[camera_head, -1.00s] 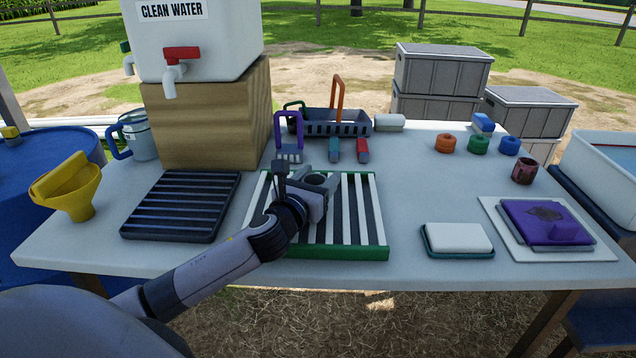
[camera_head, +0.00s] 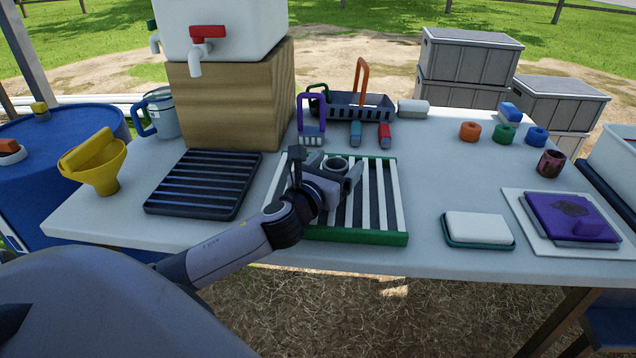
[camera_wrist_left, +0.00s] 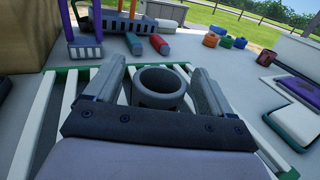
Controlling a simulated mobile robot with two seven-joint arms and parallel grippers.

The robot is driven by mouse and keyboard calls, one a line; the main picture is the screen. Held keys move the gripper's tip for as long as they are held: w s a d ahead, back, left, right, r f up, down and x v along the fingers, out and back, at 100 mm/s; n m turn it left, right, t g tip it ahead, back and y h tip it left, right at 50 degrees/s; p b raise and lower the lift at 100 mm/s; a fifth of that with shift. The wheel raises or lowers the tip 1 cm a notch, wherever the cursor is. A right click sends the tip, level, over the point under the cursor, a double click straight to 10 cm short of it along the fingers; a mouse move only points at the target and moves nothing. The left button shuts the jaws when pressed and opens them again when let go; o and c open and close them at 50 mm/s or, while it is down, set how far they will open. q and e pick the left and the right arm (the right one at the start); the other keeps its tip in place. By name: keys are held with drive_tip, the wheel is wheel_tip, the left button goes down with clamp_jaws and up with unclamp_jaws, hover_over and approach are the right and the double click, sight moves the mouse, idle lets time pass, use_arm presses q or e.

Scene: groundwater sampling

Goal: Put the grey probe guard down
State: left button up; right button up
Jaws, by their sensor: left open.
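The grey probe guard (camera_head: 337,162) is a short round cup with an open top. It stands upright at the green-framed rack with white slats (camera_head: 385,237), and in the left wrist view the guard (camera_wrist_left: 161,88) sits between my two fingers. My left gripper (camera_head: 345,174) is open around it, with a finger on each side; it also shows in the left wrist view (camera_wrist_left: 160,78). The guard's lower part is hidden by the gripper, so its contact with the slats cannot be seen. My right gripper is not in view.
A dark slatted rack (camera_head: 205,184) lies to the left, near a yellow funnel (camera_head: 97,165). Brushes with a purple handle (camera_head: 311,118) and a dark basket (camera_head: 365,105) stand behind. A white pad in a teal tray (camera_head: 478,230) lies right. The table's middle right is clear.

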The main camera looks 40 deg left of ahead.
use_arm(q)
drive_tip(key=s, duration=0.3)
drive_tip(key=s+d, duration=0.1)
drive_tip(key=s, duration=0.4)
drive_tip(key=shift+s+d, duration=0.2)
drive_tip(key=shift+s, duration=0.2)
drive_tip(key=shift+s+d, duration=0.1)
drive_tip(key=shift+s, duration=0.55)
